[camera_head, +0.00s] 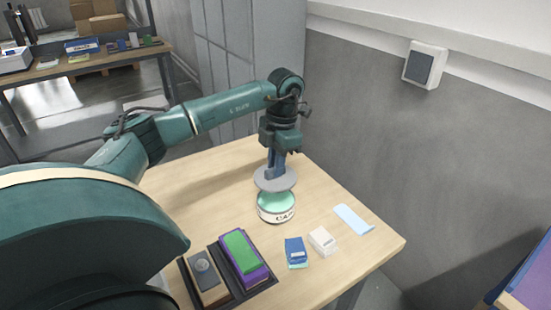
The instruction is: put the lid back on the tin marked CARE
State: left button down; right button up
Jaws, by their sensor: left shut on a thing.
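A round white tin (276,213) with dark lettering, of which "CA" and part of another letter show, stands on the table. Its top shows pale green. My left gripper (277,168) points down over the tin and is shut on a grey round lid (265,184). The lid is above the tin and apart from it, about over its back half in the picture. The far part of the tin's top is hidden behind the lid. My right gripper is not in view.
On the wooden table (201,213), a dark tray (231,300) holds a green and purple block (241,252) and a brown box (206,280). A blue box (295,250), a white box (322,240) and a light blue cloth (353,219) lie in front and right of the tin.

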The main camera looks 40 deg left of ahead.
pick_arm(q)
jog(key=shift+w+f+b, duration=0.1)
jog(key=shift+f+b, duration=0.45)
jog(key=shift+f, duration=0.2)
jog(key=shift+f+b, duration=0.65)
jog(key=shift+f, duration=0.1)
jog(key=shift+f+b, duration=0.7)
jog(key=shift+f, duration=0.45)
jog(key=shift+f+b, duration=0.45)
jog(key=shift+f, duration=0.15)
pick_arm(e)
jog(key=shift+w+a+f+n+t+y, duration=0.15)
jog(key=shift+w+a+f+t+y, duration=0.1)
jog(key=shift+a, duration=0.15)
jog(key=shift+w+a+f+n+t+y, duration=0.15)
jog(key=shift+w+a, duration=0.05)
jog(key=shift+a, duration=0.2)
pick_arm(q)
jog(key=shift+p, duration=0.3)
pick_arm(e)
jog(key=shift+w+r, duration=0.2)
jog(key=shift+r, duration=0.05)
pick_arm(q)
jog(key=shift+f, duration=0.15)
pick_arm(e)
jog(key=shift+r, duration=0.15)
